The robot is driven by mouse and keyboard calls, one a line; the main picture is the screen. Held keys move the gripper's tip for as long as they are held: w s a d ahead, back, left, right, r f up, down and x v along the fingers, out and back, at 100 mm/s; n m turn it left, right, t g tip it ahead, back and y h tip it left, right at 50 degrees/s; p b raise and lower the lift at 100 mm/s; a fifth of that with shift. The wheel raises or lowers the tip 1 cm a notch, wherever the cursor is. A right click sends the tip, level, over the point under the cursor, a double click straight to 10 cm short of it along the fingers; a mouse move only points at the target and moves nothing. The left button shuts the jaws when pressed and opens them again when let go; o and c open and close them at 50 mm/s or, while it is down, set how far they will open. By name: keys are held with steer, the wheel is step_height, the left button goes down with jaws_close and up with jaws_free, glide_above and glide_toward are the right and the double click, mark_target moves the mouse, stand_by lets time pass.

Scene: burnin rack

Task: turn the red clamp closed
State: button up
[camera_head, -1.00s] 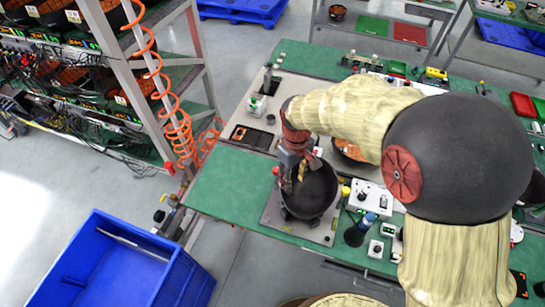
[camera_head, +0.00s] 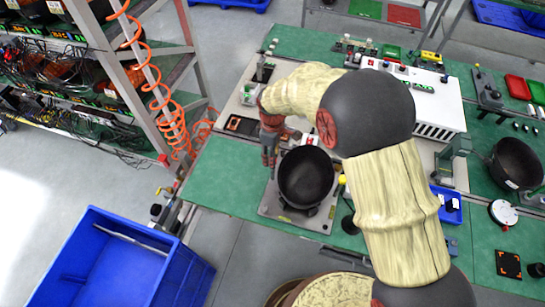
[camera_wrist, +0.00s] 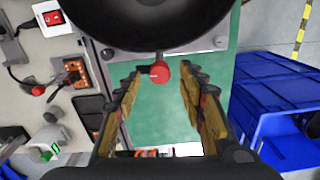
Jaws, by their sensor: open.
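The red clamp (camera_wrist: 160,72) is a round red knob with a pale line across its face, at the rim of a black bowl (camera_wrist: 150,22). In the wrist view it lies between the tips of my open gripper (camera_wrist: 161,80), nearer the left finger. No clear contact with it shows. In the head view my gripper (camera_head: 270,162) points down just left of the black bowl (camera_head: 306,170), and I cannot make out the clamp there. The bowl sits on a grey plate (camera_head: 283,217) on the green bench (camera_head: 222,175).
A blue bin (camera_head: 120,262) stands on the floor at the lower left. A rack (camera_head: 190,70) with orange coiled hoses (camera_head: 165,105) is left of the bench. In the wrist view, a white switch box (camera_wrist: 52,18) and a small red knob (camera_wrist: 38,90) lie to the left.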

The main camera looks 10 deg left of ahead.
steer(key=shift+f, duration=0.85)
steer(key=shift+c, duration=1.3)
steer(key=c, duration=0.7)
jaws_close()
